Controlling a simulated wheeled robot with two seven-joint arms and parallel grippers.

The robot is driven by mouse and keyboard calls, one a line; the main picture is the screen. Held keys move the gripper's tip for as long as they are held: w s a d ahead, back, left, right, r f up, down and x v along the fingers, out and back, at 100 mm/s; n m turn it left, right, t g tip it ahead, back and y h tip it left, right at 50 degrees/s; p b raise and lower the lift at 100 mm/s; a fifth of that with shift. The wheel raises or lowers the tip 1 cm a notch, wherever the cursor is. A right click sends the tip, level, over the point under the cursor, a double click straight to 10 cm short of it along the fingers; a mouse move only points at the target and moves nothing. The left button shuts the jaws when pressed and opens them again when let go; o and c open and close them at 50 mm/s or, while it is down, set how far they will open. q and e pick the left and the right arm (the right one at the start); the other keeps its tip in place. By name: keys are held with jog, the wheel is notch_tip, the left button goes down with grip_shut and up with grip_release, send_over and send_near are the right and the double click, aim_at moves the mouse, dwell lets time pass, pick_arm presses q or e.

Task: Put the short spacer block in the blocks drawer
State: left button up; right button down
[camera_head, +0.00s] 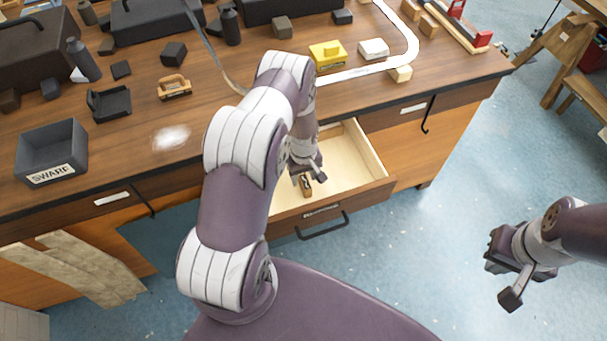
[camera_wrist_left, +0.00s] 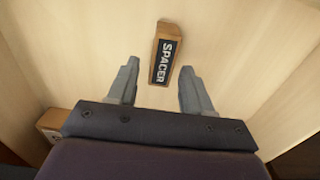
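The spacer block (camera_wrist_left: 166,54), a small wooden block with a dark label reading SPACER, lies on the pale floor of the open drawer (camera_head: 358,150). It also shows in the head view (camera_head: 306,188) near the drawer's front. My left gripper (camera_wrist_left: 158,70) is open over the drawer, its two fingers apart with the block's lower end between their tips. No finger visibly grips the block. In the head view my left gripper (camera_head: 309,177) is partly hidden by its wrist. The label on the drawer front is too small to read. My right gripper (camera_head: 500,278) is open and empty over the floor.
The bench top (camera_head: 220,120) holds a grey SWARF bin (camera_head: 52,152), a wooden-handled tool (camera_head: 174,87), a yellow block (camera_head: 327,56) and dark toolboxes. A wooden piece (camera_wrist_left: 52,122) shows at the wrist view's left edge. The blue floor at right is mostly clear.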

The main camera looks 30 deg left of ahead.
pick_arm(q)
jog(key=shift+r, duration=0.5)
notch_tip(320, 180, up, 11)
jog(key=b, duration=0.2)
notch_tip(320, 180, up, 5)
jog(key=m, duration=0.2)
send_over(303, 178)
jog(key=s+d, duration=0.1)
jog(key=d, duration=0.2)
jog(key=s+d+r+m, duration=0.3)
jog(key=s+r+m, duration=0.1)
jog(key=s, duration=0.3)
jog(key=s+d+r+m+t, duration=0.1)
jog(key=s+d+r+m, duration=0.3)
jog(key=s+r, duration=0.2)
jog(key=shift+s+r, duration=0.15)
jog(key=shift+s, duration=0.2)
jog(key=shift+w+a, duration=0.1)
jog(key=shift+w, duration=0.05)
